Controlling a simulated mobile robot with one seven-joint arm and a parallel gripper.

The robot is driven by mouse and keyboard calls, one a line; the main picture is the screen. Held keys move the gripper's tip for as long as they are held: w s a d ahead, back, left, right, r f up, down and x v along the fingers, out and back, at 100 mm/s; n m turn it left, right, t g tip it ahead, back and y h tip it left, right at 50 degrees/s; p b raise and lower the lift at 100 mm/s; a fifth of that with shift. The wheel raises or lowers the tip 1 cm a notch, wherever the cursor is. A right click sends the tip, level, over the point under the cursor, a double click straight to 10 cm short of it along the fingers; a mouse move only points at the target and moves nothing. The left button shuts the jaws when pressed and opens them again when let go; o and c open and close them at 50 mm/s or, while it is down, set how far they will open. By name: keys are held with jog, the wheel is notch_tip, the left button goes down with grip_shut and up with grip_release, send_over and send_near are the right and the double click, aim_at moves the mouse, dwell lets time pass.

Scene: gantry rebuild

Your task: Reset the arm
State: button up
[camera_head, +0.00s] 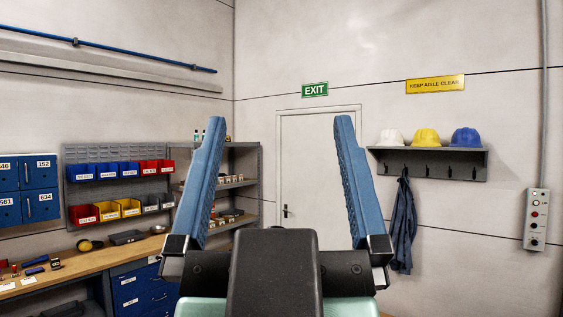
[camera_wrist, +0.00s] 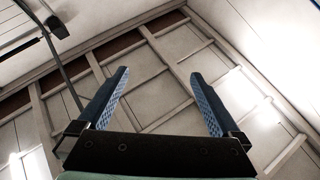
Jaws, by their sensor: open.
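My gripper (camera_head: 278,150) stands upright in the middle of the head view, close to the camera. Its two blue ribbed fingers are spread wide apart and nothing is between them. The wrist view also shows my gripper (camera_wrist: 158,95) open and empty. That view faces up to the pale panelled ceiling and upper walls. My gripper touches nothing in either view.
A wooden workbench (camera_head: 90,262) with tools runs along the left, under coloured bins (camera_head: 118,208). Grey shelving (camera_head: 246,165) stands in the corner. A white door (camera_head: 304,180) is behind my gripper. Helmets sit on a wall shelf (camera_head: 430,165), and a control box (camera_head: 536,219) hangs right.

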jog(key=shift+s+r+t, duration=0.3)
jog(key=shift+s+r, duration=0.2)
notch_tip(320, 180, down, 10)
jog(key=b, duration=0.9)
jog(key=shift+b, duration=0.3)
